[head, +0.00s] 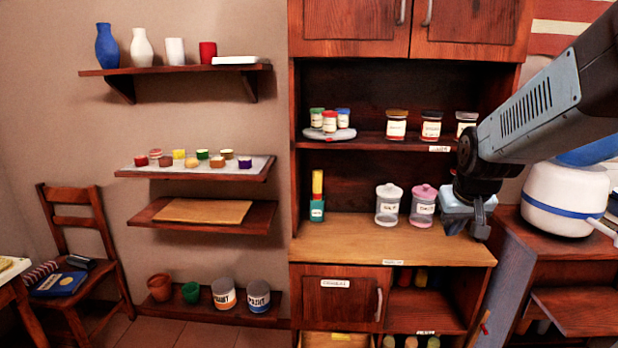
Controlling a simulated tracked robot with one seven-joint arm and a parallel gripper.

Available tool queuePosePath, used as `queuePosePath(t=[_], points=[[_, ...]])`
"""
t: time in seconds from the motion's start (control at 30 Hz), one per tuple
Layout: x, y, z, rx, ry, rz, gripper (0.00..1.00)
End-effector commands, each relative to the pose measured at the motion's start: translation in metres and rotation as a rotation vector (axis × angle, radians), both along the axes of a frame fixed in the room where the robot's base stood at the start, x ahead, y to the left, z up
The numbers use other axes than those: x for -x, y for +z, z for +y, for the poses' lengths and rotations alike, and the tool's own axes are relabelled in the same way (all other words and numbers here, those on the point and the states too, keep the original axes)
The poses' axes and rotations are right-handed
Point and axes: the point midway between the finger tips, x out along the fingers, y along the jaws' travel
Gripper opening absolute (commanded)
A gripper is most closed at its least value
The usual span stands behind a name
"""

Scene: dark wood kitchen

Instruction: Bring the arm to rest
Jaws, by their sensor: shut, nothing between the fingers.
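My arm (545,115) reaches in from the upper right, in front of the right side of the wooden hutch. My gripper (467,224) hangs at its end, pointing down, in front of the hutch's counter (350,238). It is shut and holds nothing. A pink-lidded jar (423,207) stands on the counter to the left of the gripper in the picture. The arm and gripper hide part of the hutch's right side.
A white-lidded jar (388,206) stands beside the pink one. A white rounded appliance (565,200) with a blue band sits on the right cabinet, partly behind my arm. Wall shelves (165,70) and a chair (85,235) are at left. Floor shows at lower left.

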Motion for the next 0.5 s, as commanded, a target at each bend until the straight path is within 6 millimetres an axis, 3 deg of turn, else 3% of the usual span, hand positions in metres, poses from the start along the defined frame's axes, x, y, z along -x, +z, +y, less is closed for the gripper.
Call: queuePosePath(t=[0.2,0.5], points=[[0.05,0.031,0.031,-0.02,0.023,-0.016,0.0],[0.117,0.055,0.059,-0.054,0.05,-0.024,0.0]])
